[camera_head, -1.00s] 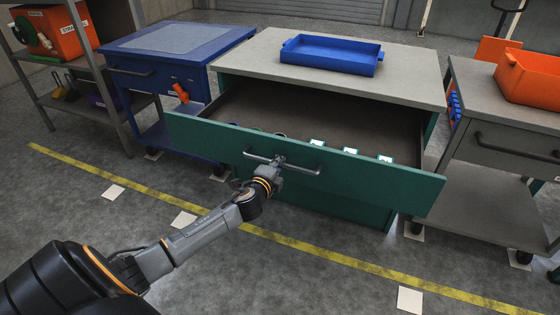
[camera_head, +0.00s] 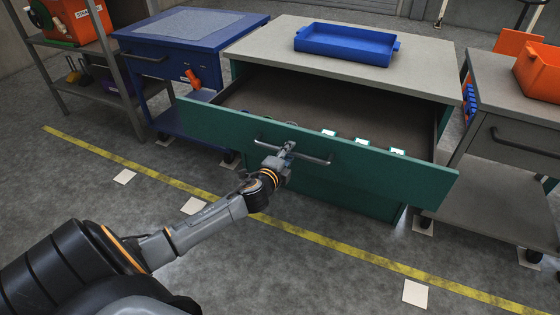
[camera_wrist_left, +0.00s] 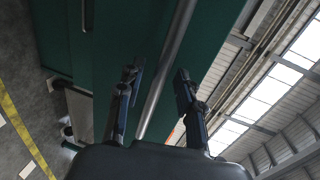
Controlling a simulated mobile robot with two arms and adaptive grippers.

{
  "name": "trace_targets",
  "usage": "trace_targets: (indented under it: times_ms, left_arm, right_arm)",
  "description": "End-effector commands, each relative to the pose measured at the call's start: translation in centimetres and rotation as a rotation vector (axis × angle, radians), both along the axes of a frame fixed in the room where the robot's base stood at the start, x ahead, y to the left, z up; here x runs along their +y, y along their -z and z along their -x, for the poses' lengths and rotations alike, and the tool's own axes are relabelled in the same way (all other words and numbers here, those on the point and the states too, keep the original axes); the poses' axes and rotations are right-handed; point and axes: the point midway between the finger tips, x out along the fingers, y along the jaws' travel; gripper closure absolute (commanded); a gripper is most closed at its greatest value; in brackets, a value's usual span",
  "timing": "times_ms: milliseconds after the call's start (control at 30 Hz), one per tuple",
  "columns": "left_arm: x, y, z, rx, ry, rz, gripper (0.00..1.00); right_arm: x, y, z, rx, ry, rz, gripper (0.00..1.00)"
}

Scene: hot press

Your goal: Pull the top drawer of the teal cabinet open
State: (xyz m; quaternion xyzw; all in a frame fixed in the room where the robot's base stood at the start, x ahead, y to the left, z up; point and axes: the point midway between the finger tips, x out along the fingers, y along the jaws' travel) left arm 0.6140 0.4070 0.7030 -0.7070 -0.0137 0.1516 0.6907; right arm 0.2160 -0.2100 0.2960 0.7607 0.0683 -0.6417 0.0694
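The teal cabinet (camera_head: 350,190) stands in the middle of the head view under a grey top. Its top drawer (camera_head: 390,167) is pulled far out, with its dark inside showing. A grey bar handle (camera_head: 315,159) runs across the drawer front. My left gripper (camera_head: 288,148) is at the handle's middle. In the left wrist view, the two fingers of the left gripper (camera_wrist_left: 159,76) stand apart on either side of the handle bar (camera_wrist_left: 168,75), with gaps between fingers and bar. My right gripper is out of view.
A blue tray (camera_head: 345,48) sits on the cabinet top. Several small lit items lie inside the drawer behind its front. A blue cart (camera_head: 185,85) stands left, a grey cart (camera_head: 510,150) with an orange bin (camera_head: 540,75) right. The floor in front is clear.

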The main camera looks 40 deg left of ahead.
Motion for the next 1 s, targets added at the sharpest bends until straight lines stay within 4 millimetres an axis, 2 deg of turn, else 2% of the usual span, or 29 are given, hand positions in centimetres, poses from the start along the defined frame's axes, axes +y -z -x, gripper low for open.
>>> trace_targets:
  times_ms: [300, 500, 667, 1000]
  left_arm:
    - [-1.6, -1.2, 6.6, 0.003, 0.001, 0.000, 0.64]
    - [-2.2, -1.8, 9.1, 0.001, 0.000, 0.001, 0.64]
    - [-2.3, -2.1, 9.8, -0.001, -0.001, 0.000, 0.64]
    - [-2.3, -2.1, 9.8, -0.001, -0.001, 0.000, 0.64]
  right_arm:
    - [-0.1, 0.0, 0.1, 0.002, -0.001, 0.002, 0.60]
    - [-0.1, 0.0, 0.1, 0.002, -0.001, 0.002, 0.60]
    - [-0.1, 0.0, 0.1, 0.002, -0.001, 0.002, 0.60]
    - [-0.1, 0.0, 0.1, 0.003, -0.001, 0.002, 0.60]
